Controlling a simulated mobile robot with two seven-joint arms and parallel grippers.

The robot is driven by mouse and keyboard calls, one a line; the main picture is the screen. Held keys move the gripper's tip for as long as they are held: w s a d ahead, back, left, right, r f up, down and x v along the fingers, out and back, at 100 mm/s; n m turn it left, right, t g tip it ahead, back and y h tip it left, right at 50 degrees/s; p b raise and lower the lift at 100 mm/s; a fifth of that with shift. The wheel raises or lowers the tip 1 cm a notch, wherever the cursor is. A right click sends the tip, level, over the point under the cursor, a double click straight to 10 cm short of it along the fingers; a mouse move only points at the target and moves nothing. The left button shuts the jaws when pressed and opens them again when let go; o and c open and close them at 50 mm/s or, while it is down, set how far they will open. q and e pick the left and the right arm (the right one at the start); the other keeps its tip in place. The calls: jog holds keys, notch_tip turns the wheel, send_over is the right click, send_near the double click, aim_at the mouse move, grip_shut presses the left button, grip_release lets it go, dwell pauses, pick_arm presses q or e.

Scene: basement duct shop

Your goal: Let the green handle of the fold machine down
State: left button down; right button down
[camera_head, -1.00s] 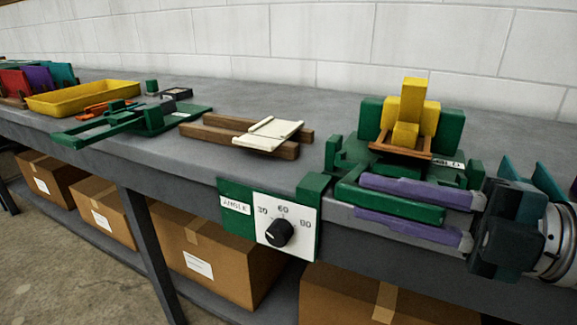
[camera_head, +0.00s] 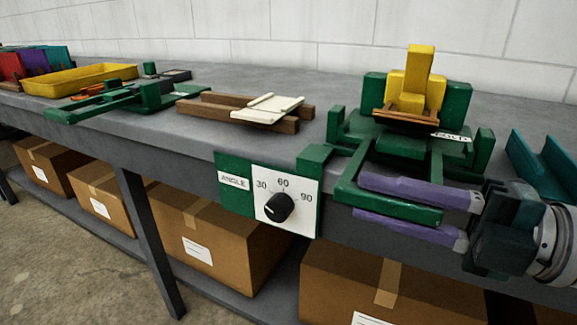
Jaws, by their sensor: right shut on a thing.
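The fold machine (camera_head: 452,103) stands at the bench's front edge on the right, green with a yellow stepped block (camera_head: 414,80) and a small white label on its front. Its green handle (camera_head: 392,206) is a bar in front of the machine, just off the bench edge, joined by green side arms. My right gripper (camera_head: 360,198) comes in from the right. Its purple fingers are shut on the handle, one above and one below the bar. The right part of the bar is partly hidden by the fingers. My left gripper is not in view.
An angle dial panel (camera_head: 245,168) marked 30, 60 and 90 hangs on the bench front left of the handle. A cream piece (camera_head: 268,109) lies on wooden strips. A teal channel piece (camera_head: 540,160) lies right of the machine. Cardboard boxes (camera_head: 345,280) sit on the shelf below.

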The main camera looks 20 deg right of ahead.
jog(key=c, duration=0.7)
grip_release()
jog(key=shift+f, duration=0.2)
jog(key=v, duration=1)
jog(key=shift+a, duration=0.1)
